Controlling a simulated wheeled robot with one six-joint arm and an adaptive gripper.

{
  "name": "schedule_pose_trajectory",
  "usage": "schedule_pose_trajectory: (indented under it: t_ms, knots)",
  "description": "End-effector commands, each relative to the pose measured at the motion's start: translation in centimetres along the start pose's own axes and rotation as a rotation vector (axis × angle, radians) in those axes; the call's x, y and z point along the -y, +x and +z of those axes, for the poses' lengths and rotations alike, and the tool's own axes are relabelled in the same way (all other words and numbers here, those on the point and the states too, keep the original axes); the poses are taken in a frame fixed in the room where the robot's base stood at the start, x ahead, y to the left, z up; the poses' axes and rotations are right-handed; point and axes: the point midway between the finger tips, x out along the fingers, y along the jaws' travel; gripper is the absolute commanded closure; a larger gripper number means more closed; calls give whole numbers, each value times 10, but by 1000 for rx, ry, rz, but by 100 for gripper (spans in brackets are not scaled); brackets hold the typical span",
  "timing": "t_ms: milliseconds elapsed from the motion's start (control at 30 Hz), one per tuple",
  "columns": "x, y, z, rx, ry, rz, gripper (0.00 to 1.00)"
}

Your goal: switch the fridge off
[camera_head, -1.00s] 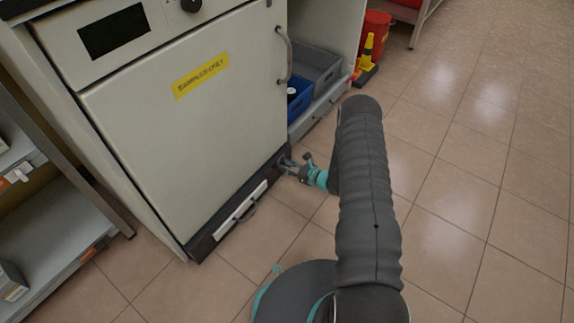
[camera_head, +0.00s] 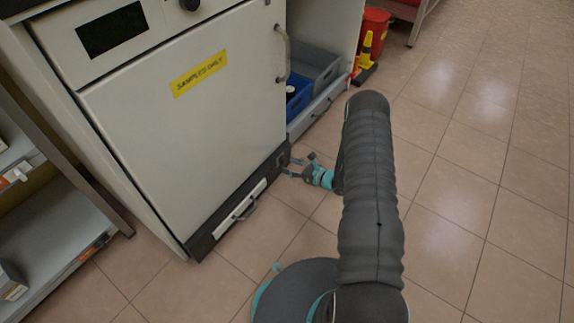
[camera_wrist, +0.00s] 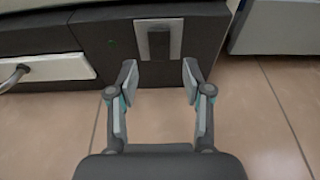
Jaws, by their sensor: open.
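The fridge (camera_head: 190,120) is a pale cabinet with a yellow "SAMPLES ONLY" label and a dark base strip at floor level. In the wrist view a dark rocker switch (camera_wrist: 159,44) in a light grey surround sits on that dark base panel (camera_wrist: 205,32). In the head view my gripper (camera_head: 292,168) is low by the fridge's bottom right corner, apart from the base by a small gap.
A white panel with a metal handle (camera_wrist: 12,78) is left of the switch. In the head view, a grey crate (camera_head: 315,62) and a blue crate (camera_head: 299,93) stand right of the fridge, near a red bin (camera_head: 374,32). The tiled floor (camera_head: 460,170) is clear to the right.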

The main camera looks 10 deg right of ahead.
Motion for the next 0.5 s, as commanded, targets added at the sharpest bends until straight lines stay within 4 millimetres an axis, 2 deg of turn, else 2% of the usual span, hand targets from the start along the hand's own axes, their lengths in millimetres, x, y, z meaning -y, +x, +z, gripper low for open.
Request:
schedule_pose_trajectory:
  t_ms: [100,300,500]
  knots:
    - [2,-25,0,0,3,-4,50]
    - [1,-64,0,0,2,-4,50]
    - [0,-88,0,0,2,-2,50]
